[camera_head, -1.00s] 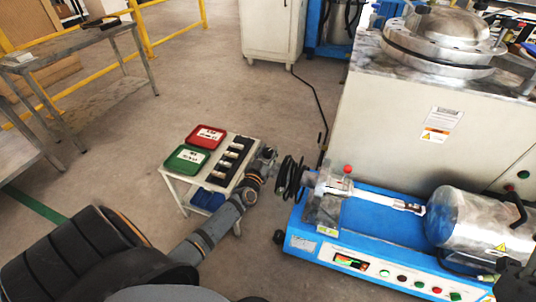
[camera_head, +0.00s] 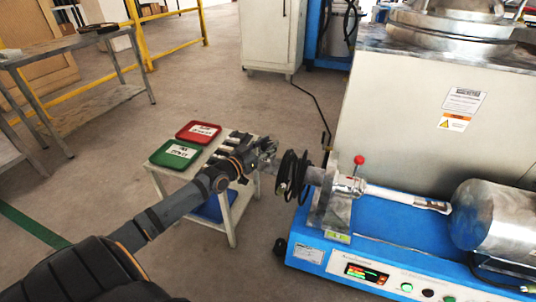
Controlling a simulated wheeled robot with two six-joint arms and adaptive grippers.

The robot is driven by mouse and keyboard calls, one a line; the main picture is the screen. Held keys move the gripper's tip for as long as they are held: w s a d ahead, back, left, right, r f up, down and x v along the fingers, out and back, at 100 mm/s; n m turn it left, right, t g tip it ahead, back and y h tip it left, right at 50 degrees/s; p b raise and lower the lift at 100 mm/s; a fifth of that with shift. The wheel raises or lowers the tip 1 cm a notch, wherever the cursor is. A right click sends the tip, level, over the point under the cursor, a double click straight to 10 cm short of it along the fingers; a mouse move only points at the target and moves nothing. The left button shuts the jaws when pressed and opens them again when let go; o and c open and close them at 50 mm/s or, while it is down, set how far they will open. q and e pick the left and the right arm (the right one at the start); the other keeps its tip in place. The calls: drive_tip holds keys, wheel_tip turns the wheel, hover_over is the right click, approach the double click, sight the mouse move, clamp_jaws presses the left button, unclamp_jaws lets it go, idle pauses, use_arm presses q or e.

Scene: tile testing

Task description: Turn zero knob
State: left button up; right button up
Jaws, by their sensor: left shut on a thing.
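The blue testing machine (camera_head: 400,220) stands at the right, with a clear-sided metal block (camera_head: 330,208) and a black coiled part (camera_head: 291,178) at its left end. My left gripper (camera_head: 268,153) reaches in from the lower left, right beside the coiled part. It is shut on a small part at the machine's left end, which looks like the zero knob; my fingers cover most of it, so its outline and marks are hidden. A lit display (camera_head: 367,274) shows on the machine's front panel. My right gripper is out of view.
A small cart stands behind my left arm, with a red tray (camera_head: 199,132), a green tray (camera_head: 175,154) and dark pieces on top. A red-balled lever (camera_head: 360,160) stands up near the block. The floor left of the cart is clear.

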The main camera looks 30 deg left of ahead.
use_arm(q)
drive_tip(key=shift+a, duration=0.1)
idle(0.4)
drive_tip(key=o, duration=1.2)
drive_tip(key=shift+s, duration=0.1)
